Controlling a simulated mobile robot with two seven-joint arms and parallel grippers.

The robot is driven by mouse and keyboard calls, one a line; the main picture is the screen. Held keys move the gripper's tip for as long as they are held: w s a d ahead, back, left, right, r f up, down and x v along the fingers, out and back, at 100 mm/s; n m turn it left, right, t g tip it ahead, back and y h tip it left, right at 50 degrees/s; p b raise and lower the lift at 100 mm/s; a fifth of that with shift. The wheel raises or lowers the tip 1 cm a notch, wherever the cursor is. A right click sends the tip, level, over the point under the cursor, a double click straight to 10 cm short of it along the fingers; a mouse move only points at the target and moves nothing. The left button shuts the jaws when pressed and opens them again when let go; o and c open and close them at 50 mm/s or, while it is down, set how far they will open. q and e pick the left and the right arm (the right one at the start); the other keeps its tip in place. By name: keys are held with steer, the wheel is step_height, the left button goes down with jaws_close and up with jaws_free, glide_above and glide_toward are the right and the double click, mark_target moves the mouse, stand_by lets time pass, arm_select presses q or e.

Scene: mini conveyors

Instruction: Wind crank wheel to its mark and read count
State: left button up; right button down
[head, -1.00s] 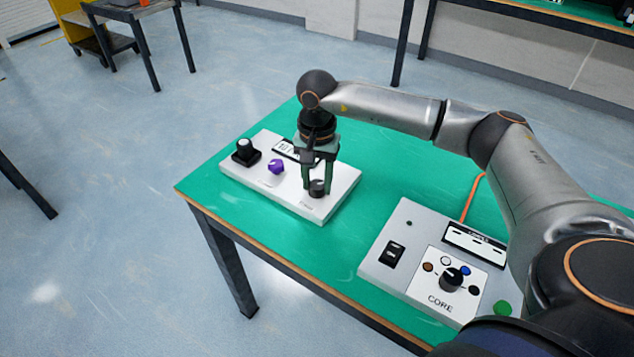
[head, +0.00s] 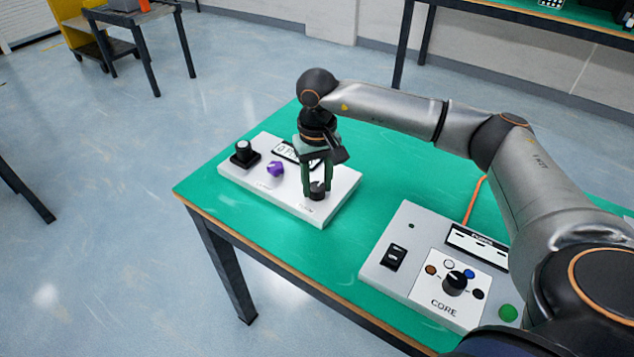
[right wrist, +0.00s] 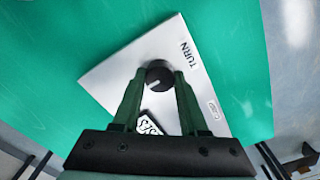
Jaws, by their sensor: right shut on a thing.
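A white box (head: 262,190) lies on the green table, with a small display (head: 284,149) at its back edge. The display is partly hidden by my right gripper and its characters are not clearly legible. A dark round knob (head: 317,193) sits at the box's right end. My right gripper (head: 317,184) points down and is shut on this knob. In the right wrist view the knob (right wrist: 158,73) shows a pale line on its top and stands between the fingertips (right wrist: 156,80), near the printed word TURN. My left gripper is not in view.
A grey panel (head: 376,258) marked CORE, with a rocker switch (head: 393,256) and a dial (head: 454,282), stands to the right. The front-left table corner is bare.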

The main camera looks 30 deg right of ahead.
mark_target(317, 186)
stand_by(0.4)
steer(key=shift+c, duration=2.2)
jaws_free()
steer(key=shift+r, duration=0.1)
step_height(317, 186, up, 12)
steer(key=p, duration=0.1)
steer(key=shift+r, duration=0.2)
